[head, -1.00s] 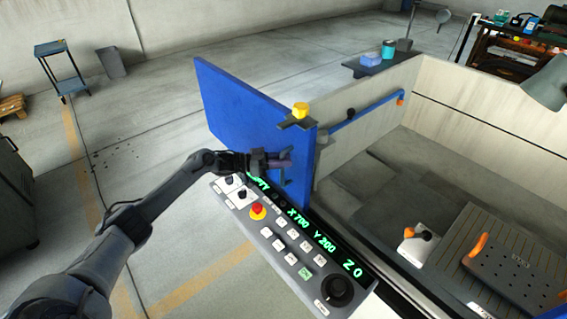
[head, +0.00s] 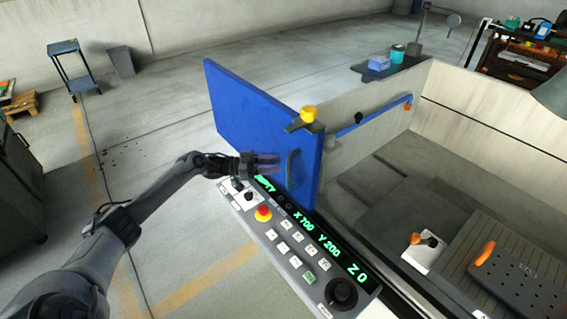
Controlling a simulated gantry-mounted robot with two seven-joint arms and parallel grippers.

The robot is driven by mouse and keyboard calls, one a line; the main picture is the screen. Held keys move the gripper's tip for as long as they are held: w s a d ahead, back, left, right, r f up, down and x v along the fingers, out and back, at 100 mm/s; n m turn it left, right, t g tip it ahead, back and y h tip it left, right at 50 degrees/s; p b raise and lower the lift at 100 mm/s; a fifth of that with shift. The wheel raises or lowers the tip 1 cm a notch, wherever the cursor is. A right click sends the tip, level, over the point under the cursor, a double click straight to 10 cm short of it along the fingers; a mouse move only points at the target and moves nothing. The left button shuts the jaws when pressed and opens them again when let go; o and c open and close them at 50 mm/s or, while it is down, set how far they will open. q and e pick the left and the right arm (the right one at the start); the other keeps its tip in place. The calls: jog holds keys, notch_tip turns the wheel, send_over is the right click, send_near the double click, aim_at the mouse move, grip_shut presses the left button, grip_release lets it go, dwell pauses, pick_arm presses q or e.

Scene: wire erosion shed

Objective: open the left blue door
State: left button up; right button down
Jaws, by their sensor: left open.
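The left blue door (head: 245,115) stands swung out from the machine tank, its broad face toward me. Its dark vertical handle (head: 292,168) is near the door's right edge. A yellow knob (head: 308,114) sits on a dark bracket at the door's top right corner. My left gripper (head: 270,164) is open, in front of the door face and just left of the handle, with a visible gap to it. It holds nothing. My right gripper is not in view.
A control panel (head: 285,242) with a red stop button (head: 263,213) lies just below my left gripper. The tank's pale wall (head: 375,130) carries a blue rail (head: 375,117). A grey-topped trolley (head: 65,48) stands far left.

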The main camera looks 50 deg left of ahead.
pick_arm(q)
jog(key=shift+v, duration=2.5)
